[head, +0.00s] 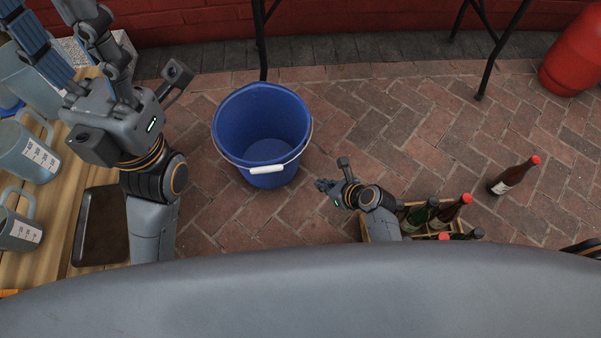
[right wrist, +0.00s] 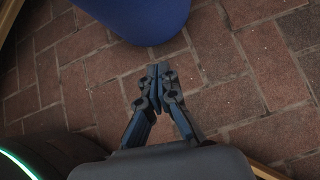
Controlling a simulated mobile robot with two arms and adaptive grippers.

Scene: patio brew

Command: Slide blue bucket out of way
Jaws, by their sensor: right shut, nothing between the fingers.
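The blue bucket (head: 262,118) stands upright on the brick paving in the middle of the head view. It looks empty, and its white-gripped handle hangs over the near rim. Part of the blue bucket (right wrist: 140,18) also shows at the top of the right wrist view. My right gripper (head: 321,185) is low, to the right of the bucket and nearer to me. In the right wrist view its fingers (right wrist: 158,74) are shut and empty, with a small gap to the bucket. My left gripper (head: 72,35) is raised at the upper left, its fingers apart.
A wooden crate with bottles (head: 425,212) is beside my right arm. A single brown bottle (head: 512,176) stands right of it. Measuring jugs (head: 28,150) and a dark tray (head: 100,228) are on the wooden table at left. Black legs and a red cylinder (head: 575,55) are behind.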

